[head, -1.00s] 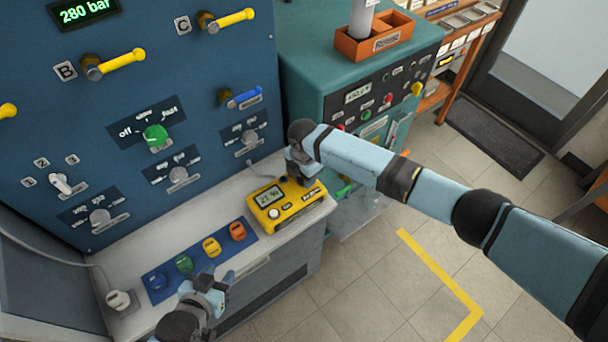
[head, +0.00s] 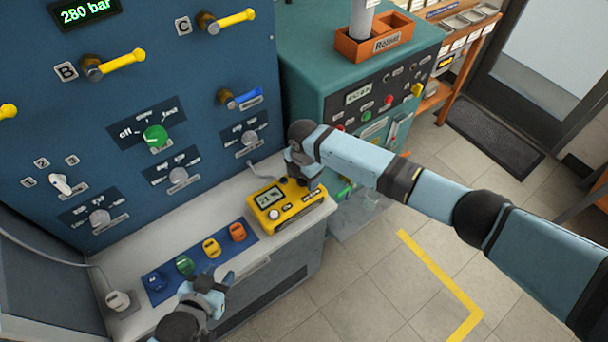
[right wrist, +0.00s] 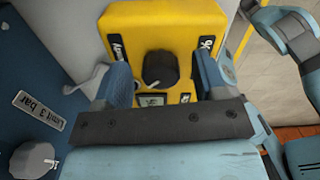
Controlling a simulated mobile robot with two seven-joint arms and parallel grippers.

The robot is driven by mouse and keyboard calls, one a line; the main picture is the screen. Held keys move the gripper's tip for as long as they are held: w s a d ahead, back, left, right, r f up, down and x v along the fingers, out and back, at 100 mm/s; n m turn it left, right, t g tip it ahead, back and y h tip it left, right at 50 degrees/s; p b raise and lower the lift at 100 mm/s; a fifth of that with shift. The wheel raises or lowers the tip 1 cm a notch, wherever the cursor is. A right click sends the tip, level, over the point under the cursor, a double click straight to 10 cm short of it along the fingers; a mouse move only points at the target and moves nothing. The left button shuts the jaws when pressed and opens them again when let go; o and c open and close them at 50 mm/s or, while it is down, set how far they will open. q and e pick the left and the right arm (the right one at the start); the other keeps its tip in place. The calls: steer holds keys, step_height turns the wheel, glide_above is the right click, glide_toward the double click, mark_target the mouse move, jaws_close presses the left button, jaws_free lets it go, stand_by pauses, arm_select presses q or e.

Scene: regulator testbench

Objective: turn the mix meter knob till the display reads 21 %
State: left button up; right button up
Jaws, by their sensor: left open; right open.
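The yellow mix meter (head: 287,212) lies on the white bench ledge. Its small display (head: 269,197) appears to read 21, though the text is small. In the right wrist view its black knob (right wrist: 158,69) with a pale pointer lies between my right gripper's open fingers (right wrist: 166,78), with gaps visible on both sides. In the head view my right gripper (head: 298,178) is over the meter's far edge and hides the knob. My left gripper (head: 222,284) is open and empty, low in front of the ledge.
A blue strip (head: 207,262) with several coloured pieces lies left of the meter. The blue panel (head: 150,85) with valves and knobs rises behind. A teal cabinet (head: 310,60) stands to the right. The floor (head: 370,285) in front is clear.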

steer(key=shift+r, duration=0.1)
step_height(320, 180, up, 14)
steer(key=b, duration=0.1)
steer(key=shift+f, duration=0.2)
stand_by(0.4)
steer(key=s+a+f+m+t+y, duration=0.25)
steer(key=s+f+m+y, duration=0.35)
steer(key=s+f+m, duration=0.45)
steer(key=s+d+f+m+t+h+p, duration=0.1)
steer(key=s+d+m+t, duration=0.3)
steer(key=d, duration=0.7)
steer(key=s+d+f+m+t+h+p, duration=0.1)
steer(key=s+d+m+t, duration=0.3)
steer(key=s+d+m, duration=0.5)
steer(key=s+d+f, duration=0.1)
steer(key=s+d, duration=0.1)
steer(key=s, duration=0.2)
steer(key=shift+f+h, duration=0.3)
steer(key=shift+h, duration=0.1)
